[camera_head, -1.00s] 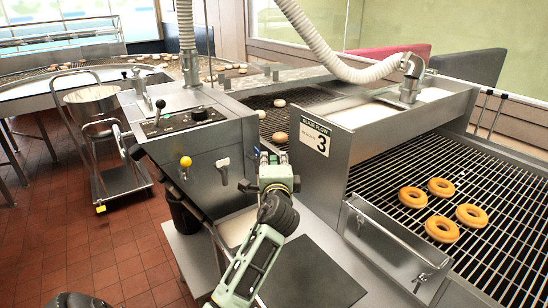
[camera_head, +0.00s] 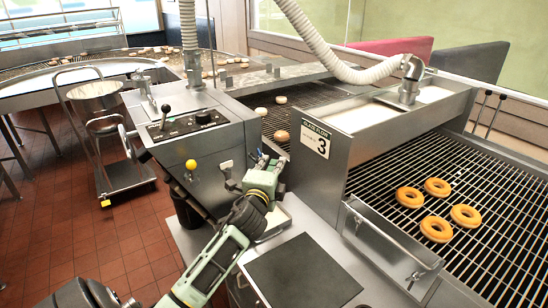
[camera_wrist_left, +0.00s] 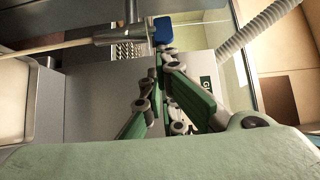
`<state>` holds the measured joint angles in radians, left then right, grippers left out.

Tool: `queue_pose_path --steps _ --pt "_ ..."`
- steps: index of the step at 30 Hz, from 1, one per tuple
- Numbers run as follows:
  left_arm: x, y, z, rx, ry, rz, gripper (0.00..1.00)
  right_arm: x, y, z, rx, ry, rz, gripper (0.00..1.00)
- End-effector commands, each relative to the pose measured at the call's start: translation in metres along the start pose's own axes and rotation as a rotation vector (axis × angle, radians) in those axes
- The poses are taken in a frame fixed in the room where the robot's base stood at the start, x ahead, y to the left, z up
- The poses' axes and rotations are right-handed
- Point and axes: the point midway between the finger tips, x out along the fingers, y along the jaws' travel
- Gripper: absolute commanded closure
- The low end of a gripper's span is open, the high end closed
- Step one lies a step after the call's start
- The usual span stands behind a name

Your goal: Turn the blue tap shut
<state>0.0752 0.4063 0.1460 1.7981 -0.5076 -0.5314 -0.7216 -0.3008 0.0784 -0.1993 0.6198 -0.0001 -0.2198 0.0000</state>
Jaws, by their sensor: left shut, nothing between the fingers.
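The blue tap handle (camera_wrist_left: 163,30) shows at the top of the left wrist view, on a metal pipe (camera_wrist_left: 118,36). My left gripper (camera_wrist_left: 160,58) is shut and empty, with its fingertips just below the blue handle in that picture. I cannot tell whether they touch it. In the head view my left gripper (camera_head: 264,163) is at the front of the steel machine, left of the sign numbered 3. I cannot make out the blue tap clearly there, as the gripper covers that area. My right gripper is not in view.
A yellow knob (camera_head: 191,164) and a cream handle (camera_head: 226,165) are on the cabinet front, left of my gripper. A control panel (camera_head: 186,124) is above them. Ring doughnuts (camera_head: 437,229) lie on the wire rack (camera_head: 490,215) at right. A dark plate (camera_head: 304,272) lies in front.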

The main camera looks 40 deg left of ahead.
Motion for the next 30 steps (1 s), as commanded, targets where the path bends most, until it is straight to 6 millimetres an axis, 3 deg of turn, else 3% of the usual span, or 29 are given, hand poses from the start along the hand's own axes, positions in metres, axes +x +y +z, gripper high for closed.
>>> queue_pose_path --steps 1,8,30 --pt "-0.002 -0.005 0.004 0.009 0.032 0.003 1.0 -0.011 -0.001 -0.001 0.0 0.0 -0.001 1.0" --pt "-0.009 -0.003 0.01 0.01 0.203 0.004 1.0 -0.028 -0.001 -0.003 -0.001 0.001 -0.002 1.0" --pt "-0.025 -0.001 0.041 0.0 0.191 0.001 1.0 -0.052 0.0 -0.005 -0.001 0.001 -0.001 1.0"
